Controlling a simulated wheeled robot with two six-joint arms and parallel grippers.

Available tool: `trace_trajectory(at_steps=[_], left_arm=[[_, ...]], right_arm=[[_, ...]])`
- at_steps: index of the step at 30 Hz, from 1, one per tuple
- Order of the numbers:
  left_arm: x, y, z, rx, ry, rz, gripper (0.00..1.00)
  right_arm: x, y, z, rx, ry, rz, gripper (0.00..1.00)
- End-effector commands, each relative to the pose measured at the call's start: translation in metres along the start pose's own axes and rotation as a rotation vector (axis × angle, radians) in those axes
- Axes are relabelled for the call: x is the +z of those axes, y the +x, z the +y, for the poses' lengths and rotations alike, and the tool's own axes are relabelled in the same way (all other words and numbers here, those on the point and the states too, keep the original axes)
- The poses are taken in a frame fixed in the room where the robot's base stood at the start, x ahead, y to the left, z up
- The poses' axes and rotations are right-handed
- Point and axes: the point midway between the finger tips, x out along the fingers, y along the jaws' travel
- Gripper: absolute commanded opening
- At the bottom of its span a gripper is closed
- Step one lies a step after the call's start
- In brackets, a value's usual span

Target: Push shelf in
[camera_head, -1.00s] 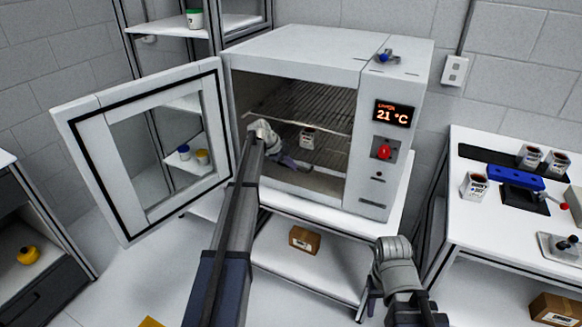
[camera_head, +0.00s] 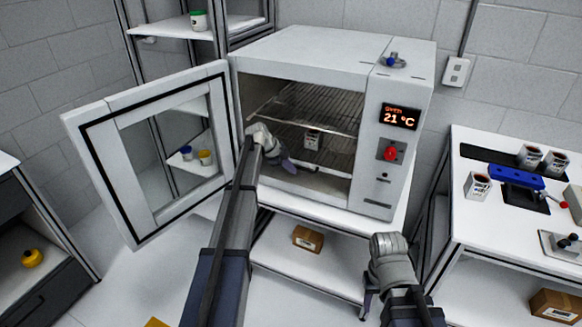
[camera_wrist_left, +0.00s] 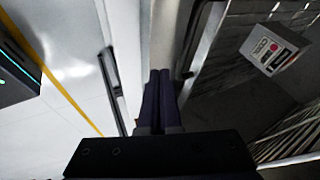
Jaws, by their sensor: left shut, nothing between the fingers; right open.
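The white oven (camera_head: 310,55) stands with its door open to the left. Inside, a wire shelf (camera_head: 310,103) sits in the upper part, its front edge running across the opening. Another wire rack (camera_head: 338,146) lies lower, and a small white labelled container (camera_head: 312,139) stands inside; it also shows in the left wrist view (camera_wrist_left: 275,48). My left gripper (camera_head: 288,165) is shut and empty at the lower left of the opening, below the upper shelf's front edge; its closed fingers show in the wrist view (camera_wrist_left: 158,78). My right gripper (camera_head: 368,298) is open and empty, low in front of the oven stand.
The open oven door (camera_head: 100,150) stands left of my left arm. A cardboard box (camera_head: 308,239) lies on the stand's lower shelf. A white table (camera_head: 475,228) with cups and a blue device is on the right. Floor between them is partly free.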

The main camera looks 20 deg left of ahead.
Motion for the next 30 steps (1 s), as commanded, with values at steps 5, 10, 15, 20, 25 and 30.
trace_trajectory(at_steps=[5, 10, 15, 20, 25, 30], left_arm=[[-0.003, -0.027, -0.002, 0.0, 0.001, 0.0, 0.0], [-0.004, -0.057, -0.002, 0.001, 0.0, 0.0, 0.0], [-0.003, -0.08, -0.002, 0.001, 0.001, 0.001, 0.0], [-0.001, -0.086, -0.001, 0.001, 0.001, 0.001, 0.0], [0.0, -0.085, 0.0, 0.001, 0.001, 0.001, 0.0], [-0.013, -0.082, 0.009, 0.017, -0.02, -0.001, 0.0]], right_arm=[[0.001, -0.024, 0.002, 0.0, 0.0, 0.0, 0.5], [0.003, -0.049, 0.005, 0.0, 0.0, 0.0, 0.5], [0.004, -0.068, 0.007, 0.0, 0.0, 0.0, 0.5], [0.004, -0.072, 0.007, 0.0, 0.0, 0.0, 0.5], [0.004, -0.071, 0.007, 0.0, 0.0, 0.0, 0.5], [0.004, -0.071, 0.007, 0.0, 0.0, 0.0, 0.5]])
